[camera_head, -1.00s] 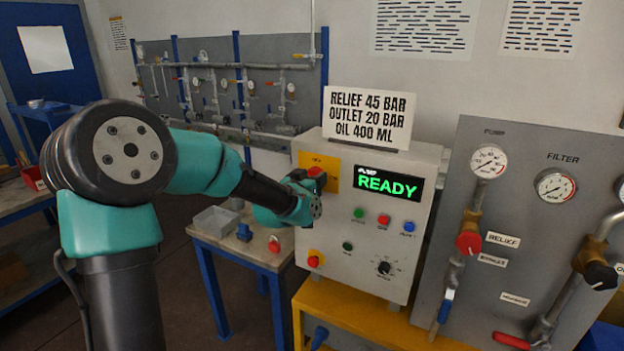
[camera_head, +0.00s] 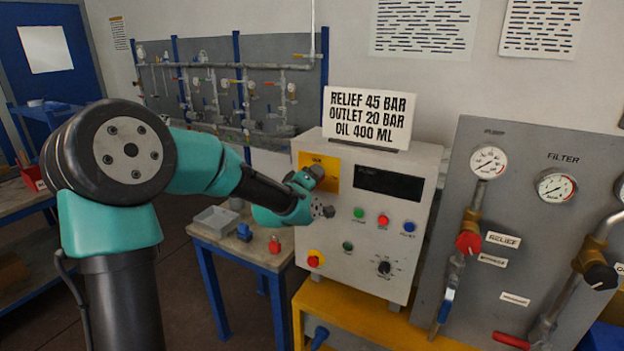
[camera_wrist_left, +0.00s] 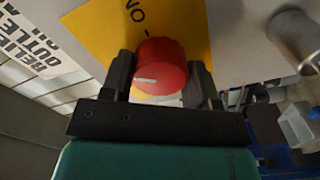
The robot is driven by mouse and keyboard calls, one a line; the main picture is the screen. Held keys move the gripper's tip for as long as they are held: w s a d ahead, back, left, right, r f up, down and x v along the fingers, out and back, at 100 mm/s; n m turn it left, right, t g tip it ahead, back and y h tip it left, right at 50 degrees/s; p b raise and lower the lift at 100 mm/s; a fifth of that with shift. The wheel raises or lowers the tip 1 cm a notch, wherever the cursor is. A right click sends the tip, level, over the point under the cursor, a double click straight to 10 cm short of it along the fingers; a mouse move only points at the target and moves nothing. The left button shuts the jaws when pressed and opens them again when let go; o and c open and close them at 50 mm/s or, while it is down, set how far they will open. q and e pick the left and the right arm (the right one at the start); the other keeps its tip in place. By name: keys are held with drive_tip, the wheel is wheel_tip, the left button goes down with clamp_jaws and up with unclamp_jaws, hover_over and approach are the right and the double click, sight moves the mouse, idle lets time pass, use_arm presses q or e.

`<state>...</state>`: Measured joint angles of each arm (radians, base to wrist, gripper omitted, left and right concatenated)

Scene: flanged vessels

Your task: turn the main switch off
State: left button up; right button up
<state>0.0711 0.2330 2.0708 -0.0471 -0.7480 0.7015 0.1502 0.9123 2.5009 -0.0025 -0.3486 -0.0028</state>
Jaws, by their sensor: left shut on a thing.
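The main switch is a red knob (camera_wrist_left: 160,66) on a yellow plate (camera_head: 331,170) at the upper left of the control box (camera_head: 420,260). In the left wrist view the knob sits between the two dark fingers of my left gripper (camera_head: 314,177), which is shut on it. A short pale mark shows on the knob's face. Part of the lettering on the yellow plate (camera_wrist_left: 100,30) shows in that view. In the head view the gripper hides most of the knob. The box's display (camera_head: 388,184) is dark. My right gripper is not in view.
Below the display are green, red and blue buttons, with a black selector (camera_head: 384,267) lower down. A red button (camera_head: 314,260) on yellow is at the lower left. A valve panel (camera_head: 520,180) stands at right. A side table (camera_head: 250,255) holds a grey tray (camera_head: 215,218).

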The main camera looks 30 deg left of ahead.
use_arm(q)
drive_tip(key=n, duration=0.6)
idle(0.5)
drive_tip(key=o, duration=0.9)
drive_tip(key=shift+s, duration=0.1)
drive_tip(key=s, duration=1.7)
drive_tip(key=shift+s+d, duration=0.15)
drive_tip(key=shift+d, duration=0.2)
